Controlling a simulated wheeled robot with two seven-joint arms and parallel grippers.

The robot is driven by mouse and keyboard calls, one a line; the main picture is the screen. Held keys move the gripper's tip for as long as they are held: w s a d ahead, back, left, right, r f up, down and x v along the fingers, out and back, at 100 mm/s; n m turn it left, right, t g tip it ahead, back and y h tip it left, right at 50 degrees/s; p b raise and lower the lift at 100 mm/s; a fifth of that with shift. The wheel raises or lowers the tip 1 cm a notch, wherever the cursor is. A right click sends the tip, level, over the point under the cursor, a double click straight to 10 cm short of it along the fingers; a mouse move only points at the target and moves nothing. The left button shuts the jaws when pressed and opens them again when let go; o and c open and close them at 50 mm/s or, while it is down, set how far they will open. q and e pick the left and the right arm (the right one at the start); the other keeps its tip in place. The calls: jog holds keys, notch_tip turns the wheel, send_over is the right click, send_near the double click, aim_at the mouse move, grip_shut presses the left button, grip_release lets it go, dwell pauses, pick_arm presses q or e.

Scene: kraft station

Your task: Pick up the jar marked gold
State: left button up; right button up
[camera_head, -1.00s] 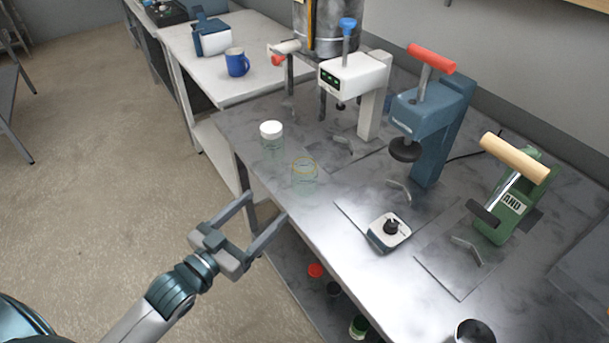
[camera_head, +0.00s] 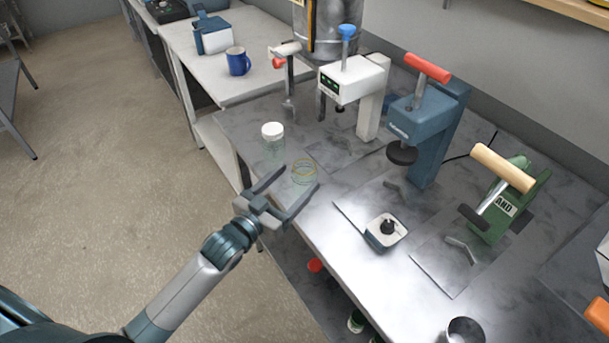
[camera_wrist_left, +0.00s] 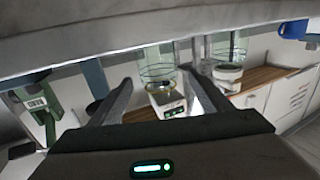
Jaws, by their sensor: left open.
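The gold-marked jar (camera_head: 304,167) is clear glass with a gold ring around its open-looking top. It stands upright near the left edge of the grey metal worktop (camera_head: 330,225). My left gripper (camera_head: 300,178) is open, its two fingertips pointing at the jar from the near side. In the left wrist view, which appears upside down, the jar (camera_wrist_left: 156,62) shows between the spread fingers (camera_wrist_left: 162,85). I cannot tell whether the fingertips are beside the glass or just short of it. My right gripper is not in view.
A white-lidded clear jar (camera_head: 272,133) stands just behind and left of the gold one. A white press (camera_head: 350,80), a blue press (camera_head: 425,125) and a green press (camera_head: 505,205) stand along the back. A small white device (camera_head: 385,232) sits right of the jar.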

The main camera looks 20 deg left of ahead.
aim_at(311, 166)
pick_arm(q)
jog(key=shift+w+d+r+p, duration=0.15)
jog(key=shift+w+p, duration=0.3)
jog(key=shift+w, duration=0.1)
jog(key=p+x, duration=0.1)
jog(key=x, duration=0.2)
jog(key=shift+d, duration=0.1)
jog(key=shift+w+d+f+p, duration=0.2)
jog(key=shift+w+f+p, duration=0.1)
jog(key=shift+w, duration=0.15)
jog(key=shift+r, duration=0.1)
jog(key=c, duration=1.3)
